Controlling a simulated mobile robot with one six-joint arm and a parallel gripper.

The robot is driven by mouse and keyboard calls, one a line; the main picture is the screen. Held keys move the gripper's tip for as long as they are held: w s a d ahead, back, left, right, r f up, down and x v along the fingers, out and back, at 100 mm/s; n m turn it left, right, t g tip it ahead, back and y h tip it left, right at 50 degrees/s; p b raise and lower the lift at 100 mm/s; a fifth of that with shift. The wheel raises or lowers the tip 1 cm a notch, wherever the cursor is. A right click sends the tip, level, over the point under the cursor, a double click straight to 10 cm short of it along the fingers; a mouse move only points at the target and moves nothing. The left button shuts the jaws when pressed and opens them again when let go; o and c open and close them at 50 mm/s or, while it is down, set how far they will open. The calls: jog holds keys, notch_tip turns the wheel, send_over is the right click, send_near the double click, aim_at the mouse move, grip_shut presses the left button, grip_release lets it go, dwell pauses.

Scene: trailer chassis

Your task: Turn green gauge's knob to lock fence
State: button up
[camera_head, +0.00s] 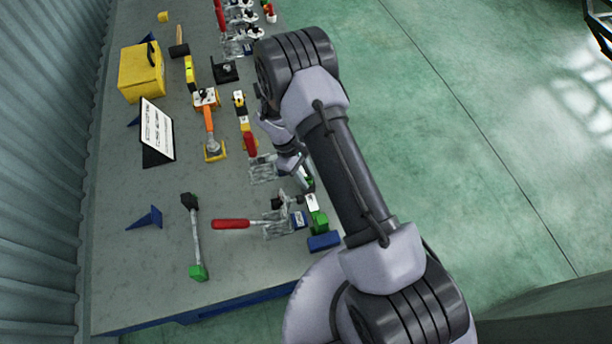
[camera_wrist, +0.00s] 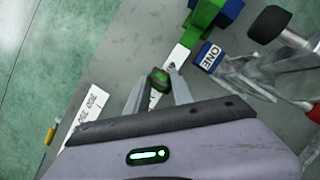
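In the wrist view the green knob (camera_wrist: 158,81) sits on a white strip and shows between the two fingertips of my gripper (camera_wrist: 159,73). The fingers stand apart, one on each side of the knob. I cannot tell whether either finger touches it. The green gauge block (camera_wrist: 204,18) lies beyond the knob, joined to the white strip (camera_wrist: 178,56). In the head view the green gauge (camera_head: 319,221) is at the table's right edge, and my gripper (camera_head: 304,180) is just above it in the picture, partly hidden by my arm.
A blue block marked ONE (camera_wrist: 208,57) and a metal toggle clamp (camera_wrist: 262,75) stand close to the gauge; the clamp's red handle (camera_head: 231,224) points left. A green-ended hammer (camera_head: 195,235), a printed sign (camera_head: 157,132) and a yellow case (camera_head: 140,72) are on the table (camera_head: 150,285).

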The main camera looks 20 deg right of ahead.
grip_shut()
jog(key=m+b, duration=0.1)
jog(key=m, duration=0.1)
jog(key=m+y+b, duration=0.1)
jog(key=shift+w+d+f+m+g+b, duration=0.1)
jog(key=shift+w+m+g+b, duration=0.05)
jog(key=shift+m+g+b, duration=0.2)
jog(key=m+y+b, duration=0.1)
jog(key=m, duration=0.1)
jog(key=m+y+b, duration=0.1)
jog(key=m, duration=0.1)
jog(key=shift+d+m+g, duration=0.15)
jog(key=shift+m+g, duration=0.1)
jog(key=shift+m, duration=0.1)
jog(key=m+y+b, duration=0.2)
jog(key=m, duration=0.3)
jog(key=shift+d, duration=0.1)
jog(key=shift+d+m+t+y+b, duration=0.1)
jog(key=shift+m+t+y+b, duration=0.3)
jog(key=shift+m, duration=0.7)
jog(key=shift+m+t+y+b, duration=0.2)
jog(key=shift+m+b, duration=0.25)
jog(key=shift+m, duration=0.65)
